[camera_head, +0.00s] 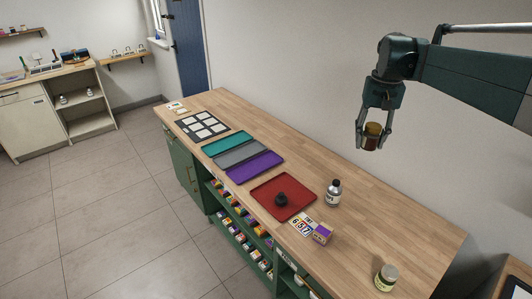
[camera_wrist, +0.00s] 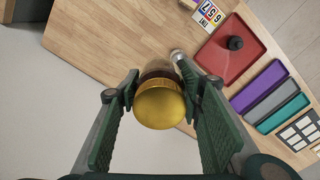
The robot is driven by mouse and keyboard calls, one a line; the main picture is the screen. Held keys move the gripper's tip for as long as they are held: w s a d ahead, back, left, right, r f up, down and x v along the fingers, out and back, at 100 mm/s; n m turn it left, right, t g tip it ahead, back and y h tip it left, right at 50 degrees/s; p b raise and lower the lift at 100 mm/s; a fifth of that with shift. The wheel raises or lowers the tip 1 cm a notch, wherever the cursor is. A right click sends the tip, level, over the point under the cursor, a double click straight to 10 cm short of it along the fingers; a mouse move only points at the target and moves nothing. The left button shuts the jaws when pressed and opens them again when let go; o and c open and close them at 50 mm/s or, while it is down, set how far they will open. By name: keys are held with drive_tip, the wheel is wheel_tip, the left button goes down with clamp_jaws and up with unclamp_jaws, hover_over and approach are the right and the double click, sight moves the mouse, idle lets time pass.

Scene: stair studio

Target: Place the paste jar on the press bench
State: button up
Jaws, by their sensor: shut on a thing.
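My gripper (camera_head: 374,130) is shut on a small dark amber jar (camera_head: 372,136) with a gold lid, held in the air above the back of the long wooden bench. In the wrist view the jar's gold lid (camera_wrist: 160,105) faces the camera between the two green fingers, and its darker body shows beyond the lid. The long wooden bench (camera_head: 365,195) has a green base with shelves. A second jar (camera_head: 386,277) with a pale label stands upright at the bench's near right end. No label shows which surface is the press bench.
On the long bench are a red tray (camera_head: 266,196) with a black knobbed object, a dark-capped bottle (camera_head: 333,193), number cards and a purple box (camera_head: 322,234), and purple, grey and teal trays. Bare wood lies behind them. Another counter (camera_head: 40,76) stands far left.

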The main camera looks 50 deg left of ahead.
drive_tip(key=w+a+f, duration=0.3)
drive_tip(key=a+f, duration=0.8)
drive_tip(key=a, duration=0.3)
drive_tip(key=m+p, duration=0.2)
hover_over(307, 178)
wheel_tip(307, 178, down, 14)
drive_tip(key=shift+f+b, duration=0.4)
drive_tip(key=shift+f, duration=2.65)
drive_tip(key=shift+f, duration=1.85)
drive_tip(key=shift+f, duration=0.2)
